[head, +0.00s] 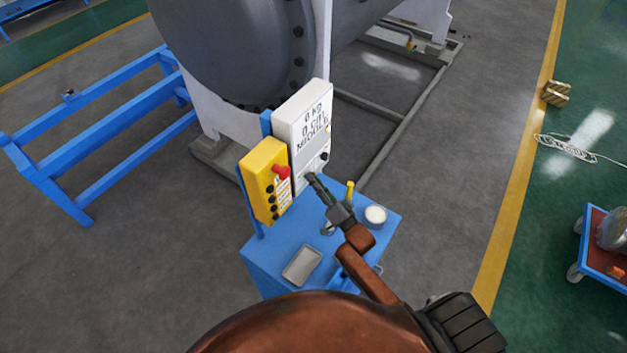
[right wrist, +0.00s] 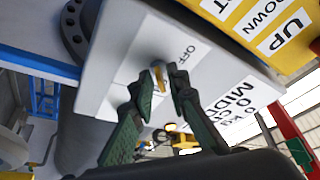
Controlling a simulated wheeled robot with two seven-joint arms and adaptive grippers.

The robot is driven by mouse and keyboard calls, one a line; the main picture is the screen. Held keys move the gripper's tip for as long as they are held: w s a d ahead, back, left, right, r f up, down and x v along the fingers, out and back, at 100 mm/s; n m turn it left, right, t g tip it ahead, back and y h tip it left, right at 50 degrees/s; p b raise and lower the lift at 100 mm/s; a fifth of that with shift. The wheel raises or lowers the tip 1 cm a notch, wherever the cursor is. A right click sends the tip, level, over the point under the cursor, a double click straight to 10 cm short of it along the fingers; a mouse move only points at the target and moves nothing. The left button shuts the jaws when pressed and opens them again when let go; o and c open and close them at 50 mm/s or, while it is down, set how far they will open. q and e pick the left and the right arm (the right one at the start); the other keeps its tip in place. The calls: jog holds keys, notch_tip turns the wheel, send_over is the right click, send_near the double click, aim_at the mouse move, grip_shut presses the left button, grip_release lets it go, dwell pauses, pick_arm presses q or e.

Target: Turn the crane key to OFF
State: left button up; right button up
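The white control box (head: 303,125) stands upright at the back of a blue cabinet, with large black lettering on its face. In the right wrist view its face shows a brass-coloured key (right wrist: 159,78) on a pale plate, beside an "OFF" label (right wrist: 187,52). My right gripper (head: 313,180) is in front of the lower part of this box. In the right wrist view its dark green fingertips (right wrist: 161,88) stand either side of the key, with a small gap showing; firm contact cannot be made out. The key's exact angle is unclear. My left gripper is not in view.
A yellow button box (head: 265,181) with a red knob (head: 282,172) stands just left of the white box. The blue cabinet (head: 262,262) carries a tray (head: 302,265), a white round container (head: 375,216) and a yellow item (head: 350,190). A blue rail (head: 100,170) stands left.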

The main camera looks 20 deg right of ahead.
grip_shut()
pick_arm(q)
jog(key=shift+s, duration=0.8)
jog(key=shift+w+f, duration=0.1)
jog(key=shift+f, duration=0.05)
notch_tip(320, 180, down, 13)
jog(key=b, duration=1.2)
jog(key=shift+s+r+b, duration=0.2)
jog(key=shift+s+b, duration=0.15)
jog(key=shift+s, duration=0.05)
pick_arm(e)
jog(key=shift+w+d+n+g+y, duration=0.15)
jog(key=shift+n+g+y, duration=1.15)
jog(key=shift+n, duration=2.85)
jog(key=shift+s+d+n+g+y, duration=0.1)
jog(key=shift+n+g+y, duration=0.55)
jog(key=shift+n+y, duration=2.45)
jog(key=shift+w+d+n+g+y, duration=0.15)
jog(key=shift+n+g+y, duration=0.65)
jog(key=shift+n, duration=4.35)
jog(key=shift+n+g, duration=0.3)
jog(key=shift+g, duration=0.05)
